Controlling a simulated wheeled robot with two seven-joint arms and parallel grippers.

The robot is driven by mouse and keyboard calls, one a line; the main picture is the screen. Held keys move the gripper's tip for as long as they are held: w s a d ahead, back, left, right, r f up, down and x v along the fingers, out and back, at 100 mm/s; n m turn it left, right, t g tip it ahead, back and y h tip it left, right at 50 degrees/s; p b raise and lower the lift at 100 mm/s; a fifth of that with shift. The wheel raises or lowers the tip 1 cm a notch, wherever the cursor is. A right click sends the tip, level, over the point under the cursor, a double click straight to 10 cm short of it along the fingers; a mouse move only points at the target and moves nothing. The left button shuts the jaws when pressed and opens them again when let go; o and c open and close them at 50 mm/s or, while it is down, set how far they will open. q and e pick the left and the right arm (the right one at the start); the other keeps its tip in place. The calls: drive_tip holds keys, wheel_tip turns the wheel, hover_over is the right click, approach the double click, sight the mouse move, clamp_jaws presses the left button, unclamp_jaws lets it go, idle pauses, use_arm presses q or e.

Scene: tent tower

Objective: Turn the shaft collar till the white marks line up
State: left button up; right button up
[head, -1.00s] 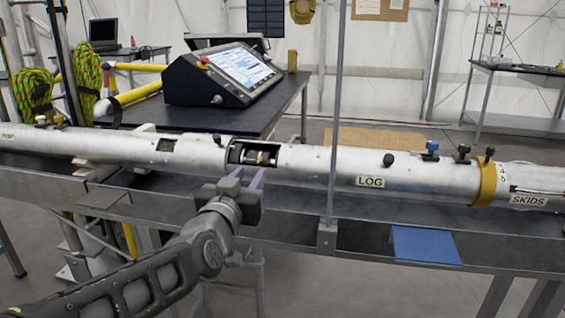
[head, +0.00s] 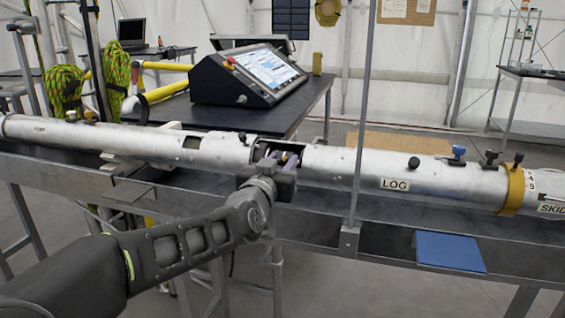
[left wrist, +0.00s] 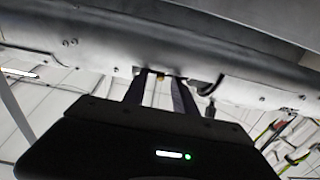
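A long silver tube (head: 350,163) lies across the bench, with a cut-out window (head: 310,156) near its middle. A shaft with small metal parts sits inside the window, largely hidden by my gripper. I cannot pick out the collar or its white marks for sure. My left gripper (head: 279,160) reaches into the window from the front, its two fingers apart. In the left wrist view, a gap shows between the fingers (left wrist: 156,90), and a small brass-coloured part (left wrist: 160,77) shows at their tips. I cannot tell whether they touch it. My right gripper is not in view.
A thin upright pole (head: 361,120) stands in front of the tube, right of the window. Black knobs and a yellow band (head: 512,190) sit on the tube's right part. A console (head: 250,75) stands on the table behind. A blue plate (head: 450,251) lies at the front.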

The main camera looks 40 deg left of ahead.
use_arm(q)
drive_tip(key=shift+w+a, duration=0.1)
drive_tip(key=shift+w, duration=0.2)
clamp_jaws()
idle(0.5)
